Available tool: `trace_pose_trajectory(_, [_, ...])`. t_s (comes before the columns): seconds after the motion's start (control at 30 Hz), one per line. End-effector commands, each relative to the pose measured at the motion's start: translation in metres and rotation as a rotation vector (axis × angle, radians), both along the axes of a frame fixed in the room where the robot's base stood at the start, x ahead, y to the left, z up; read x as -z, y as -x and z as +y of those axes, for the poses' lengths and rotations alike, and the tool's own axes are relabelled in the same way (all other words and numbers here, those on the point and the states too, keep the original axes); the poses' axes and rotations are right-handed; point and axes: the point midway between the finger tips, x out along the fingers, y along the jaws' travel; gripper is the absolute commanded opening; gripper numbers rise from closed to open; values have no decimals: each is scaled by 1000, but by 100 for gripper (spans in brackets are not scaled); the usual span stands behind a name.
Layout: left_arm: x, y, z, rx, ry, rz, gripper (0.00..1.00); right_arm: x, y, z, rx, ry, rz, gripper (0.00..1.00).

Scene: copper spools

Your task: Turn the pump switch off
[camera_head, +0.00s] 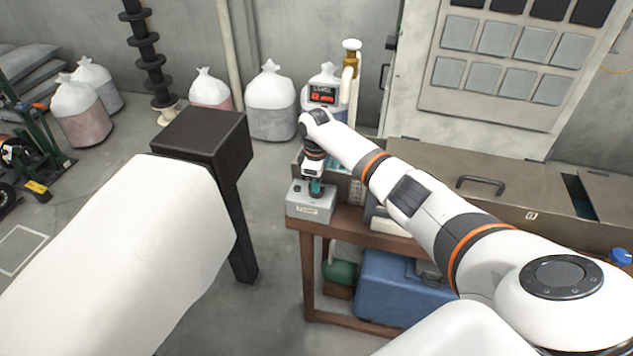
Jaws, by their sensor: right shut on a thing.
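The pump switch is a small grey box (309,208) with a label on its front, at the left end of a brown wooden table. My right gripper (317,188) reaches down onto the top of the box and is shut on the switch's knob. The fingers and wrist mostly cover the knob, so its turned position cannot be seen. A small black display with red and white marks (322,94) shows behind my wrist; its text is too small to read. My left gripper is not in view.
The brown table (306,262) has a blue container (400,287) beneath it. A large white shape with a black block (203,137) and post fills the left foreground. White sacks (270,95) stand by the back wall. A grey-brown cabinet (450,165) stands behind my right arm.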

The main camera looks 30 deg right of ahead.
Motion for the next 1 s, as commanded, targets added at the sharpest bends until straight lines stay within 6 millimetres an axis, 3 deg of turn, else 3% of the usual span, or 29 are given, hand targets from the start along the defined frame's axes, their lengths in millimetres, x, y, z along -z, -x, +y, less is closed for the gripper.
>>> trace_pose_trajectory(0.07, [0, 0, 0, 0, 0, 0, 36, -2, -2, 0, -2, 0, -6, 0])
trace_pose_trajectory(0.1, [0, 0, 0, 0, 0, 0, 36, -2, -2, 0, -2, 0, -6, 14])
trace_pose_trajectory(0.23, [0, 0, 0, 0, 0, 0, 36, -2, -1, 0, -1, 0, -5, 35])
trace_pose_trajectory(0.63, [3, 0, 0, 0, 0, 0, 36, -9, -1, 0, -1, 0, -5, 35])
trace_pose_trajectory(1.0, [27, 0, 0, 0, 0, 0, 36, -81, -2, 0, -1, 0, -8, 35])
